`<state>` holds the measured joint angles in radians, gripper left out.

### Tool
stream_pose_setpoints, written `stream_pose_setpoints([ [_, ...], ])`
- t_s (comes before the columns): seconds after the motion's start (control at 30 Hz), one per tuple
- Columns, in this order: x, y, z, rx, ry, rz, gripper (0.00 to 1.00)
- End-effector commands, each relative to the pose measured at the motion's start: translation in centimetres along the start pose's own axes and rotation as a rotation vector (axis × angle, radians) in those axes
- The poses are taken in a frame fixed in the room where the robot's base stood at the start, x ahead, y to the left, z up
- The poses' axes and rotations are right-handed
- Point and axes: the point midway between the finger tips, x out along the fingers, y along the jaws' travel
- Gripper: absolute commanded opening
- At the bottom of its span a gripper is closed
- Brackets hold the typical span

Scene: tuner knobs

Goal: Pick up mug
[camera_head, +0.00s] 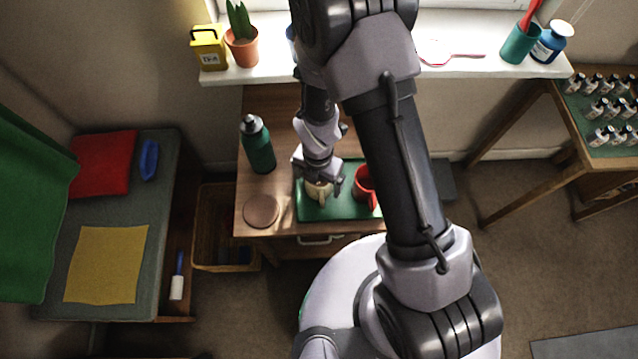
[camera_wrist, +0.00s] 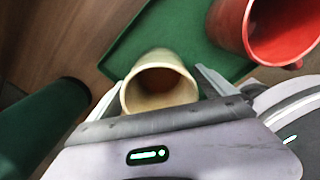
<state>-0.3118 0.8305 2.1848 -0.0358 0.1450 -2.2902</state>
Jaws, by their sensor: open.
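A cream mug (camera_head: 319,191) stands on a green tray (camera_head: 312,213) on the wooden cabinet. A red mug (camera_head: 364,184) stands to its right on the same tray, partly behind my arm. In the wrist view the cream mug (camera_wrist: 158,88) shows its open mouth, and the red mug (camera_wrist: 262,30) is at the upper right. My gripper (camera_wrist: 160,84) is open, with one finger on each side of the cream mug. I cannot tell whether the fingers touch it. The gripper body hides the mug's near part.
A dark green bottle (camera_head: 258,146) stands left of the tray, and a round brown coaster (camera_head: 261,211) lies near the cabinet's front left. The windowsill (camera_head: 270,75) runs behind. A wicker basket (camera_head: 215,245) stands on the floor to the left.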

Motion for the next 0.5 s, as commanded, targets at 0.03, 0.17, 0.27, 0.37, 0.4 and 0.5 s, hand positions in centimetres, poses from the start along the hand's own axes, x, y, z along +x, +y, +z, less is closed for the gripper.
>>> stream_pose_setpoints([
  [0.03, -0.1, -0.01, -0.01, 0.0, 0.0, 0.0, 0.95],
  [0.17, -0.12, -0.01, -0.01, 0.0, 0.0, 0.0, 0.69],
  [0.27, -0.12, -0.01, -0.02, 0.0, 0.0, 0.0, 0.49],
  [0.37, -0.12, -0.01, -0.02, 0.0, 0.0, 0.0, 0.3],
  [0.4, -0.12, -0.01, -0.02, 0.0, 0.0, 0.0, 0.22],
  [0.5, -0.14, 0.0, -0.01, 0.0, 0.0, 0.0, 0.08],
])
